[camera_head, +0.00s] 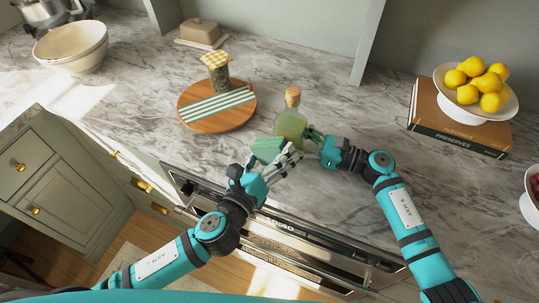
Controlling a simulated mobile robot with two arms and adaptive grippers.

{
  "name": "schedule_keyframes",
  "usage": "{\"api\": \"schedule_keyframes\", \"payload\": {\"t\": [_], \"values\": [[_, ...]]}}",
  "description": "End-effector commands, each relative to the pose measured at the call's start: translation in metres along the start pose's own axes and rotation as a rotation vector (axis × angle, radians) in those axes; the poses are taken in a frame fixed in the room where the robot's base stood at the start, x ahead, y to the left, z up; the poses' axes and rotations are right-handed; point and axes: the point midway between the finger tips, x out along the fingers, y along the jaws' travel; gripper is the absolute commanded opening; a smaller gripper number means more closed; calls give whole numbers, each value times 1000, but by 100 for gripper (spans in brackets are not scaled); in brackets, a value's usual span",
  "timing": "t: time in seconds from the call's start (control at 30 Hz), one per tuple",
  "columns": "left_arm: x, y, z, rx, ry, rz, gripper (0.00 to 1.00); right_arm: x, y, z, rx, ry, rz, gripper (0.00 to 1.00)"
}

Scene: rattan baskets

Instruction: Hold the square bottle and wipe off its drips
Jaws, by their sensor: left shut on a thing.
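The square bottle (290,122) stands upright on the marble counter, with a cork stopper and pale yellow-green contents. A green cloth (267,149) is at its lower left front. My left gripper (281,160) is shut on the cloth, just in front of the bottle. My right gripper (314,140) is at the bottle's right side, its fingers close against it; whether they are closed on the glass is not clear. The bottle's lower front is partly hidden by the cloth and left gripper. Drips are too small to make out.
A round wooden board (203,123) with a striped cloth (218,105) and a jar (217,74) is at the left. Lemons fill a white stand (474,113) on books (460,133) at the right. Cream bowls (70,48) stand far left. The counter's front edge is close below the grippers.

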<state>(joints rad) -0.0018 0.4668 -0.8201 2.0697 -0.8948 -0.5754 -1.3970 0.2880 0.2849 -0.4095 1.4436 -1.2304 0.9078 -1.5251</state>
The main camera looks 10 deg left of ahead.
Motion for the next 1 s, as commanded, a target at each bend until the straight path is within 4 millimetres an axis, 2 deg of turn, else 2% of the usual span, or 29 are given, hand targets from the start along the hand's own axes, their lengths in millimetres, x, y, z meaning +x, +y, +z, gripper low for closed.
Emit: {"api": "schedule_keyframes", "payload": {"t": [0.3,0.5,0.67,1.0], "values": [[4,-26,-15,-4,1,-5,59,1,2,0,1,0,4,0],[4,-32,-18,-2,1,-6,59,2,2,0,1,0,6,0],[3,-28,-17,0,1,-5,59,2,2,0,1,0,6,0],[-1,-2,-1,1,0,-2,59,1,2,-1,2,0,3,0]]}}
